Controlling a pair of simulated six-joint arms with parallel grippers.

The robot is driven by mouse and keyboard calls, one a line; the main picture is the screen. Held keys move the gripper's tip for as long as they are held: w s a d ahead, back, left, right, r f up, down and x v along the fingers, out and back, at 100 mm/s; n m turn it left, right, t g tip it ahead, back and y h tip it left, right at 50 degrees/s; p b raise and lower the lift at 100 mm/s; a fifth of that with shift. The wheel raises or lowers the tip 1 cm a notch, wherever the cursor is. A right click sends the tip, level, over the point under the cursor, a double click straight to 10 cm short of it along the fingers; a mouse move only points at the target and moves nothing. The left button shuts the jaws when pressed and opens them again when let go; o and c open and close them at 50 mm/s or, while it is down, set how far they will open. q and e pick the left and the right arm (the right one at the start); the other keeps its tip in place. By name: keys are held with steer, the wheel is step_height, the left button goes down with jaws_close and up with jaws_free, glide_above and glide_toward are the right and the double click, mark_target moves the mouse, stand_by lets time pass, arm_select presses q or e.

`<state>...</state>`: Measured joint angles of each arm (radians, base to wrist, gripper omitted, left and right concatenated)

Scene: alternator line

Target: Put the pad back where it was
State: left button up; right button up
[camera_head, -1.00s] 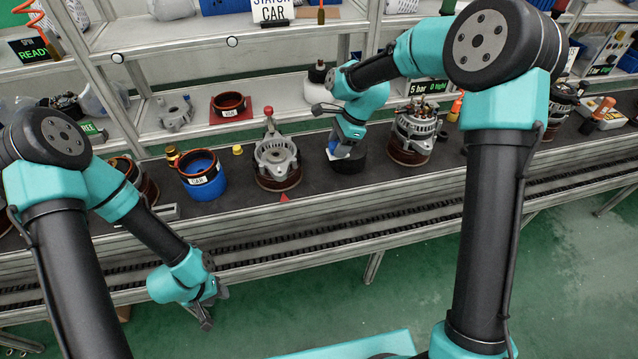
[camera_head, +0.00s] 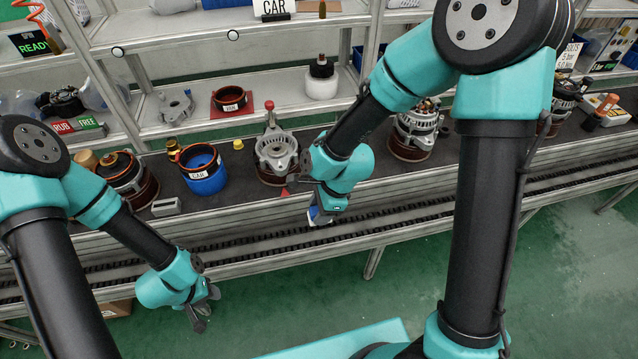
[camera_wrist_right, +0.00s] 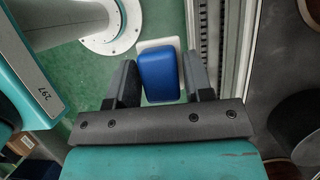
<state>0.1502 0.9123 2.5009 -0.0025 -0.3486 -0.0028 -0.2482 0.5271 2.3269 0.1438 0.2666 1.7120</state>
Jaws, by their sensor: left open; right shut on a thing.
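The pad has a blue body and a white bottom. In the right wrist view the pad (camera_wrist_right: 158,78) sits between the two dark fingers of my right gripper (camera_wrist_right: 160,88), which is shut on it. In the head view the pad (camera_head: 318,216) shows partly, below my right gripper (camera_head: 319,206), over the front edge of the conveyor. My left gripper (camera_head: 203,312) is open and empty, low in front of the conveyor frame, away from the pad.
Shelves behind hold a red ring (camera_head: 229,99) and a white jar (camera_head: 321,84). Green floor lies open in front.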

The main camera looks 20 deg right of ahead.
steer(key=shift+w, duration=0.1)
steer(key=w+d, duration=0.1)
steer(key=w, duration=0.4)
steer(key=w+d+f, duration=0.1)
steer(key=w+d, duration=0.1)
steer(key=w, duration=0.3)
steer(key=w+d, duration=0.1)
steer(key=w, duration=0.4)
steer(key=shift+w+d+f, duration=0.15)
steer(key=shift+d+f, duration=0.05)
steer(key=shift+f, duration=0.05)
steer(key=shift+f, duration=1.75)
steer(key=shift+f, duration=0.1)
steer(key=o, duration=0.9)
